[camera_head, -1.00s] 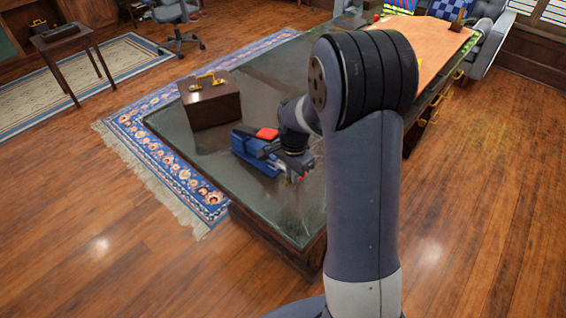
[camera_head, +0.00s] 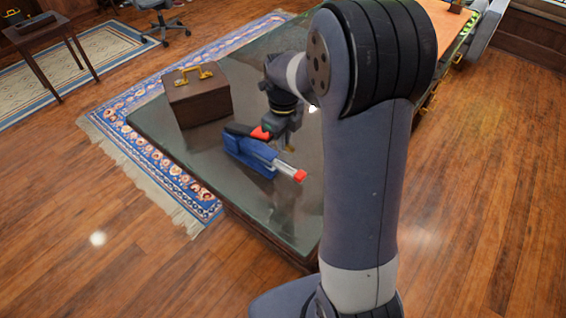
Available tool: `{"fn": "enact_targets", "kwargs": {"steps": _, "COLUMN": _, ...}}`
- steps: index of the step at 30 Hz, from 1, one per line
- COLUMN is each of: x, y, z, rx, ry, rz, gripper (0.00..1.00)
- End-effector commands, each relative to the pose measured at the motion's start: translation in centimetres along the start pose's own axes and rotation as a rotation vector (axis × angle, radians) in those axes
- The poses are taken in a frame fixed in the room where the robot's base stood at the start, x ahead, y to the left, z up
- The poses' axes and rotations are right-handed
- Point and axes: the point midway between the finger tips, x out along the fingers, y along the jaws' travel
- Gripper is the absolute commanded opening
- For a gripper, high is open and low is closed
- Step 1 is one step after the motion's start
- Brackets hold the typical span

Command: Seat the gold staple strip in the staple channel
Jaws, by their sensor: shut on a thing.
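A blue stapler (camera_head: 248,153) with a dark and red top lies on the dark green tabletop (camera_head: 215,184). Its silver staple channel (camera_head: 286,169) sticks out towards the lower right and ends in a red tip (camera_head: 300,176). My gripper (camera_head: 289,147) is above and just behind the channel, with its fingers pointing down. It is shut on a small gold piece at its fingertips, which looks like the gold staple strip (camera_head: 290,150). The strip is tiny here, and I cannot tell whether it touches the channel. My arm hides the table's right part.
A dark wooden box (camera_head: 199,104) with a gold handle stands behind and left of the stapler. The tabletop in front of the stapler is clear down to its edge. An orange-tan surface (camera_head: 447,25) lies at the far right, behind my arm.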

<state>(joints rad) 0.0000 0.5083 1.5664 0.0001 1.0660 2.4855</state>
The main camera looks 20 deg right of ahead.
Motion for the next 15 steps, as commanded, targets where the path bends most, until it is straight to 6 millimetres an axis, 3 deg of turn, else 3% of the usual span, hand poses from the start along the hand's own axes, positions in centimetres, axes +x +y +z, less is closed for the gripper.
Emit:
{"fn": "enact_targets", "kwargs": {"steps": 6, "x": 4.1, "y": 0.1, "z": -0.1, "rx": 0.0, "ry": 0.003, "rz": 0.003, "gripper": 0.0}}
{"fn": "enact_targets", "kwargs": {"steps": 15, "x": 7.6, "y": 0.1, "z": -0.1, "rx": -0.002, "ry": 0.002, "rz": 0.003, "gripper": 0.0}}
